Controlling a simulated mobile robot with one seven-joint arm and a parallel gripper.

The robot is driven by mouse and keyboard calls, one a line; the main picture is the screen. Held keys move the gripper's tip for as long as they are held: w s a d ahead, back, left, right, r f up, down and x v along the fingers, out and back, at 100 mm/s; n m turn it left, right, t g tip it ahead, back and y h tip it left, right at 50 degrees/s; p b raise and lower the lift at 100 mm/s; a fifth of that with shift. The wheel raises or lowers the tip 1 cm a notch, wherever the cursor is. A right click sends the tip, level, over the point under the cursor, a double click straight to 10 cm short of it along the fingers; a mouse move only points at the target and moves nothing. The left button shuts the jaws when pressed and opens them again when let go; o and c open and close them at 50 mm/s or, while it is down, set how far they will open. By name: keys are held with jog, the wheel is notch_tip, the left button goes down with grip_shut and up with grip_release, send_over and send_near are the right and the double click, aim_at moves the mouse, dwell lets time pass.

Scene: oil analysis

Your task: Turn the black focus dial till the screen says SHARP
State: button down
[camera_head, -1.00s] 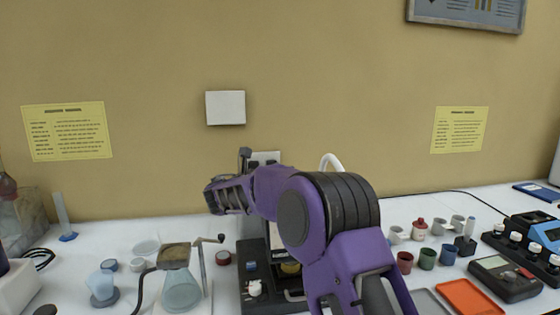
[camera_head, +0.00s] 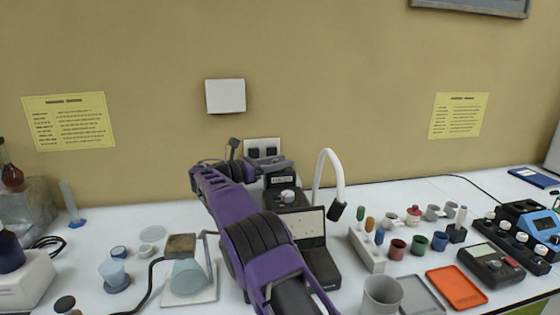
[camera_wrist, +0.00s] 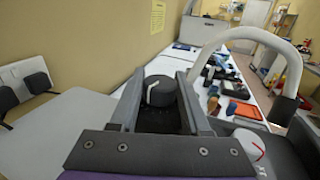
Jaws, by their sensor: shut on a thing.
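The black focus dial (camera_wrist: 160,92), with a pale pointer line on its face, sits between the two grey fingers of my gripper (camera_wrist: 163,84) in the wrist view. The fingers are shut on its sides. In the head view my gripper (camera_head: 274,165) points right at the top of the dark instrument (camera_head: 325,268); I cannot make out the dial there. A small screen (camera_head: 282,180) is on the instrument just below the fingers. Its lettering is too small to read. My purple arm hides the instrument's left and lower front.
A white curved lamp neck (camera_head: 338,175) rises close to the instrument's right; it also crosses the wrist view (camera_wrist: 258,34). A grey knob (camera_head: 287,196) sits under the screen. Cups and an orange tray (camera_head: 456,287) lie right.

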dwell(0.6)
jog(key=shift+c, duration=1.9)
grip_release()
jog(key=v, duration=1.2)
jog(key=shift+w, duration=0.1)
